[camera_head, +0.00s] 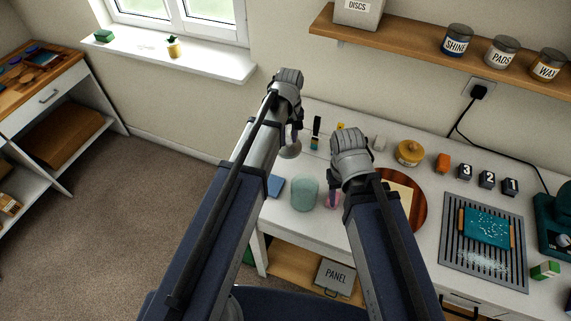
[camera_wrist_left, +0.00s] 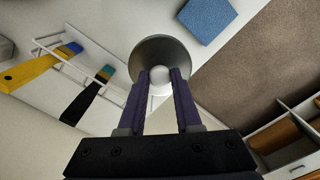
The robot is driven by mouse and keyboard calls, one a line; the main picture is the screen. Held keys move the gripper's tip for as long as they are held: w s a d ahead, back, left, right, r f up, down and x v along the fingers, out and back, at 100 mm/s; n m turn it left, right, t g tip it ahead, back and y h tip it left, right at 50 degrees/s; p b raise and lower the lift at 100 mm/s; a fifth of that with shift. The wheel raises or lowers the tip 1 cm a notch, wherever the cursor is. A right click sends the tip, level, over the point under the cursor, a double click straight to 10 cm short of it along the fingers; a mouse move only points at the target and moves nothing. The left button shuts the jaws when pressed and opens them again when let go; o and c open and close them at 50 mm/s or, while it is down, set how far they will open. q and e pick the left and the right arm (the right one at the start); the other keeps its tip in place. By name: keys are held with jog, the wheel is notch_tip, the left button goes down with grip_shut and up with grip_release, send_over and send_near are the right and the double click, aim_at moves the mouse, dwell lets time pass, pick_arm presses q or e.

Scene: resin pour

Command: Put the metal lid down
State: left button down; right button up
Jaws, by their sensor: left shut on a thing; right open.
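The metal lid (camera_head: 290,150) is a grey disc with a round pale knob. In the left wrist view the lid (camera_wrist_left: 162,52) sits at my fingertips, with the knob between them. My left gripper (camera_head: 296,130) is shut on it over the left back part of the white worktop; whether the lid touches the worktop I cannot tell. In the left wrist view my left gripper (camera_wrist_left: 160,82) hides part of the lid. My right gripper (camera_head: 335,200) is open beside a small pink item, partly hidden by its own wrist.
A pale green translucent jar (camera_head: 305,193) and a blue block (camera_head: 275,186) stand near the worktop's left front. Brushes (camera_head: 316,132) are behind the lid. A round wooden board (camera_head: 418,205), a yellow lidded pot (camera_head: 409,153) and a grooved tray (camera_head: 455,245) lie to the right.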

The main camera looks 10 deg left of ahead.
pick_arm(q)
jog(key=shift+f+b, duration=0.4)
jog(key=shift+b, duration=0.05)
notch_tip(320, 180, down, 9)
jog(key=b, duration=0.9)
pick_arm(e)
notch_tip(320, 180, down, 10)
jog(key=shift+r, duration=0.1)
pick_arm(q)
jog(key=shift+f, duration=0.15)
jog(key=shift+f+b, duration=0.15)
jog(key=shift+b, duration=0.15)
pick_arm(e)
jog(key=shift+f, duration=0.3)
pick_arm(q)
jog(key=c, duration=0.6)
grip_release()
pick_arm(e)
jog(key=shift+r, duration=0.1)
